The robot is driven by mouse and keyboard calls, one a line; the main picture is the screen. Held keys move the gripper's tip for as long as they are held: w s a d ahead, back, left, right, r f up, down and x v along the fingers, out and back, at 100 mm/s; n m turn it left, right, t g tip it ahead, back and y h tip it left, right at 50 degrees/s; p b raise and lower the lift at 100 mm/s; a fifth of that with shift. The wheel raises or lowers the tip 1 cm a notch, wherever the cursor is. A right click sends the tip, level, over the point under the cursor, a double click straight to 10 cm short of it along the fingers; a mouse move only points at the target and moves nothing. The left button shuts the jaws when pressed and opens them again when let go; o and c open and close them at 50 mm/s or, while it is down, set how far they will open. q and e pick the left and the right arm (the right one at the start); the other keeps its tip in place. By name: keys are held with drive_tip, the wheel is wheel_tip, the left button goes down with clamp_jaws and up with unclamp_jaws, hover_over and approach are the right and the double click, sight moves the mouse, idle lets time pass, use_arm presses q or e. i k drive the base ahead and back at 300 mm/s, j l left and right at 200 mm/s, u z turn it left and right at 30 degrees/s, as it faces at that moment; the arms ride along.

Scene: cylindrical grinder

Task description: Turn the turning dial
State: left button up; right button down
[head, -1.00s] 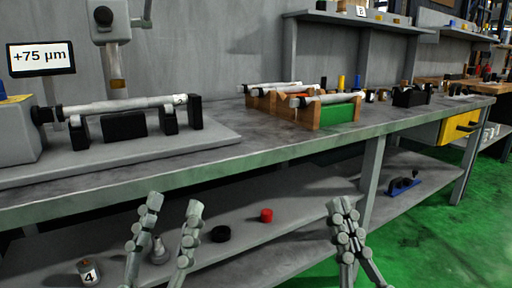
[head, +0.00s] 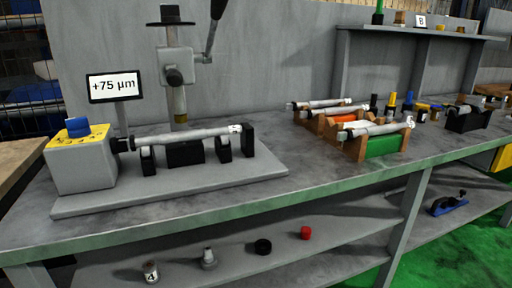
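The turning dial appears to be the blue knob (head: 77,126) on a yellow marked plate (head: 82,137) on top of the grey box (head: 84,170) at the left end of the grinder. A metal shaft (head: 185,136) runs from the box across black supports on the grey base plate (head: 190,190). A sign (head: 115,86) behind it reads +75 µm. Neither of my grippers shows in the head view now.
The bench (head: 330,182) carries wooden racks (head: 356,148) with shafts to the right. A drill-press-like column (head: 176,75) stands behind the grinder. Small parts, including a red cap (head: 305,232), lie on the lower shelf. The bench front is clear.

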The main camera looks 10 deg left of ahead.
sight(79, 127)
drive_tip(key=u, duration=1.35)
